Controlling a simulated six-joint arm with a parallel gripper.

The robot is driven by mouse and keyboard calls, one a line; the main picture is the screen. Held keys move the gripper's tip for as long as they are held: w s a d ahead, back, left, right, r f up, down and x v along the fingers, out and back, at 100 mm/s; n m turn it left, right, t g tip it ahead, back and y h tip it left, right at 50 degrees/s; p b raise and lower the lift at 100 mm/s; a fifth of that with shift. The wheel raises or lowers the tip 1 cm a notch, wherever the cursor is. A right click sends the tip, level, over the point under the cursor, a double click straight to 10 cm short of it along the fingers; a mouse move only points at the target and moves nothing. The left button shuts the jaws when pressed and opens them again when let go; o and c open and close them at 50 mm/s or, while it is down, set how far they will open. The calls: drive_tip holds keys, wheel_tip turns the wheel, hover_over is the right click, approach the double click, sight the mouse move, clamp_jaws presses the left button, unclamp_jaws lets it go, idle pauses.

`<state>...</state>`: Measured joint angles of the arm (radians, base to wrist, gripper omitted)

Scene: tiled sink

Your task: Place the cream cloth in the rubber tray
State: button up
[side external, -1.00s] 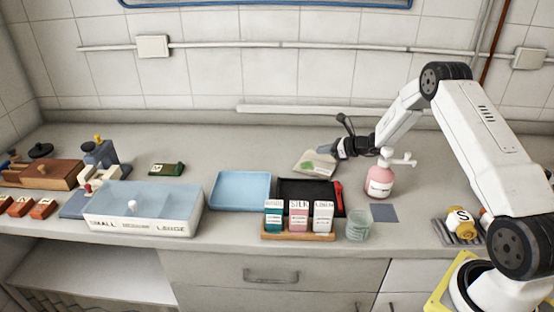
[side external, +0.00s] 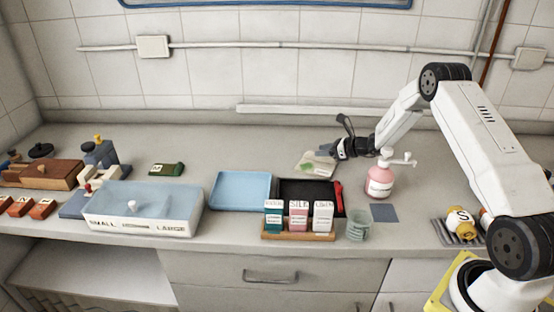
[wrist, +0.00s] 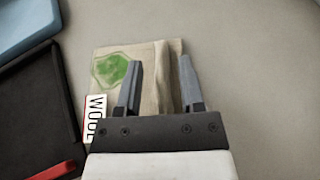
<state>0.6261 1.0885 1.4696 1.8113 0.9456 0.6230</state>
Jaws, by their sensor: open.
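The cream cloth (side external: 312,163) lies on the counter behind the black tray, with a green stain and a raised fold. In the wrist view the cloth (wrist: 147,57) carries a white tag reading WOOL at its lower left. My gripper (wrist: 159,63) is open over the cloth, its fingers on either side of the raised fold. In the side view my gripper (side external: 334,147) is at the cloth's right side; whether it touches is unclear. The black tray (side external: 311,189), which looks like the rubber one, is partly hidden by boxes in front.
A blue tray (side external: 240,188) sits left of the black tray. A red-handled tool (side external: 339,197) lies at the black tray's right edge. A pink bottle (side external: 380,180) stands right of it, close to my arm. A rack of labelled boxes (side external: 298,235) and a glass (side external: 358,225) stand in front.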

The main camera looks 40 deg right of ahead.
drive_tip(key=v, duration=1.2)
idle(0.3)
drive_tip(key=shift+o, duration=0.6)
